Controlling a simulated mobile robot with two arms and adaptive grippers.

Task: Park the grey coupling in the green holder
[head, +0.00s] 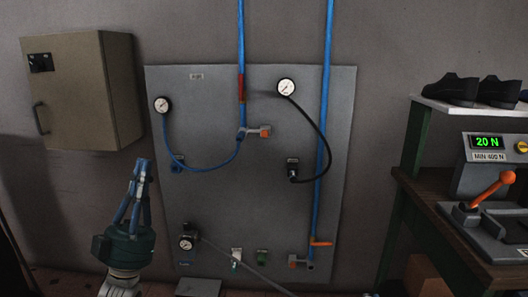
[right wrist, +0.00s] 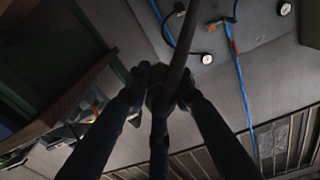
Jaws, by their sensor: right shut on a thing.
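The green holder (head: 262,257) sits low on the grey wall panel, right of a whitish holder (head: 236,259). A grey hose (head: 232,262) runs from near the lower left gauge down right, out of the head view. In the right wrist view my right gripper (right wrist: 161,84) is shut on a dark round piece (right wrist: 158,98), apparently the coupling; its colour is hard to tell. A dark hose (right wrist: 177,45) rises in front of it. My right gripper is not in the head view. My left gripper (head: 142,163) points up left of the panel, its fingers drawn together, empty.
The panel (head: 222,210) carries blue pipes (head: 323,140), gauges (head: 286,88), a blue hose (head: 208,170) and a black hose (head: 324,128). A cabinet (head: 75,95) hangs at left. A bench with a press (head: 490,205) and a shoe shelf (head: 470,108) stand at right.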

